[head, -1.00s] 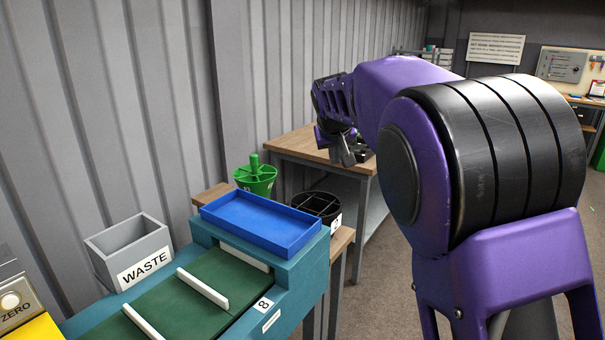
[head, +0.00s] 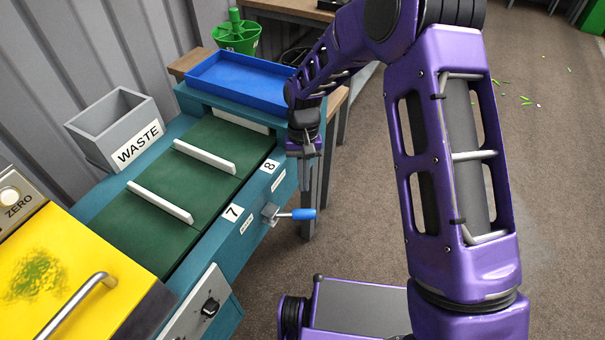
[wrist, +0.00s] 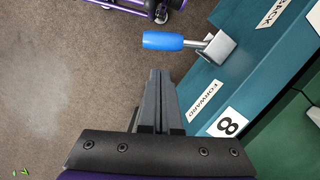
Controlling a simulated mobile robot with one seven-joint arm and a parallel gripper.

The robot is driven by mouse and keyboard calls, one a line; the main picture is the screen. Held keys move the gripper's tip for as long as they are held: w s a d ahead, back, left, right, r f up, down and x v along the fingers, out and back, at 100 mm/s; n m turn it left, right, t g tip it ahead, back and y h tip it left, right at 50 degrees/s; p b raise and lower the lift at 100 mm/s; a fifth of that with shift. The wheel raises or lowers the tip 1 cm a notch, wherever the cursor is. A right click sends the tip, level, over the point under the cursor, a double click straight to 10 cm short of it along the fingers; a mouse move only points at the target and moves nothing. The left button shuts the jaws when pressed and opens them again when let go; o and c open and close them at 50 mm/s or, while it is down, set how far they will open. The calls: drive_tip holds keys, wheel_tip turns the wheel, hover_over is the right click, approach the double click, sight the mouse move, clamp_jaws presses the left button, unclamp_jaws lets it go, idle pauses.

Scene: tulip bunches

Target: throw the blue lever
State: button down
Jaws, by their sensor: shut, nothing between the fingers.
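My gripper (head: 304,180) is shut and empty, pointing down beside the conveyor near the 8 label. In the wrist view my gripper (wrist: 158,75) is a short gap from the handle and not touching it. A FORWARD label (wrist: 204,103) is on the panel between the lever and the 8.
The conveyor has a green belt (head: 192,210) with white bars. A blue tray (head: 240,80) sits at its far end, and a grey WASTE bin (head: 115,130) stands on the left. A yellow panel (head: 55,270) is at the near left. Open floor lies right of the conveyor.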

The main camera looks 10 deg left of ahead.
drive_tip(key=x, duration=0.5)
drive_tip(key=shift+f+b, duration=0.3)
drive_tip(key=shift+f, duration=0.1)
drive_tip(key=shift+s+d+m, duration=0.1)
drive_tip(key=shift+s+m, duration=0.15)
drive_tip(key=shift+m, duration=0.15)
